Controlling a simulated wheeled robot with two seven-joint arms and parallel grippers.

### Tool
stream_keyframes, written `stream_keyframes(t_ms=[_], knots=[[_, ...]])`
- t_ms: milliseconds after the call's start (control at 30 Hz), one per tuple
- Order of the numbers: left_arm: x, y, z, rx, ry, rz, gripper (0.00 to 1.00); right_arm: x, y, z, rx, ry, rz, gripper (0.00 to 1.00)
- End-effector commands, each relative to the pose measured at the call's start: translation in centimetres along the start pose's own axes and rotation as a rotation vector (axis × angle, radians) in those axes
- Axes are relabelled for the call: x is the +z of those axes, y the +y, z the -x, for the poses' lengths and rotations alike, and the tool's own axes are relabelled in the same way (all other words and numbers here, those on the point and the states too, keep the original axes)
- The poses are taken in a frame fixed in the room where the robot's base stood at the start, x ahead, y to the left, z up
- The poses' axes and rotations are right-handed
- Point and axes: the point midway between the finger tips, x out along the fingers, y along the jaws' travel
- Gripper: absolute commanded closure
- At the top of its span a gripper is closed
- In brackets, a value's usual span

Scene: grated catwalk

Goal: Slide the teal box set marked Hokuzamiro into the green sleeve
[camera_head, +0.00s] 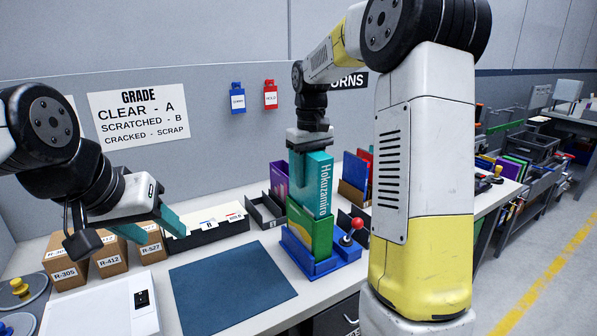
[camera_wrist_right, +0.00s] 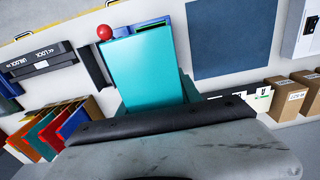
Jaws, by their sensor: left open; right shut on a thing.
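The teal box set (camera_head: 319,185) marked Hokuzamiro stands upright in my right gripper (camera_head: 310,143), which is shut on its top end. The sleeve stands upright in a blue holder (camera_head: 300,258). In the right wrist view the box (camera_wrist_right: 143,68) fills the middle, with a dark opening and blue edge beyond it. My left gripper (camera_head: 143,227) is open and empty above the table's left side, near the cardboard boxes.
A red-knobbed lever (camera_head: 353,228) stands right beside the holder. A dark blue mat (camera_head: 232,285) lies clear in front. Cardboard boxes (camera_head: 109,257), a card tray (camera_head: 206,232) and a white case (camera_head: 100,308) occupy the left. Coloured upright sleeves (camera_head: 357,175) stand behind at right.

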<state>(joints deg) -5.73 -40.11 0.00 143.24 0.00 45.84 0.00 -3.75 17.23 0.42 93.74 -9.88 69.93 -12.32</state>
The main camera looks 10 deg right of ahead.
Motion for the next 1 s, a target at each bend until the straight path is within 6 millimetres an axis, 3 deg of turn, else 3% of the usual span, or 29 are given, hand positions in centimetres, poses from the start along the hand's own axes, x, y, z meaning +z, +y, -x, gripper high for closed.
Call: stream_keyframes(t_ms=[1000], knots=[[0.0,0.0,0.0,0.000,0.000,0.000,0.48,0.1,0.0,-4.0,0.000,-0.001,0.000,1.00]])
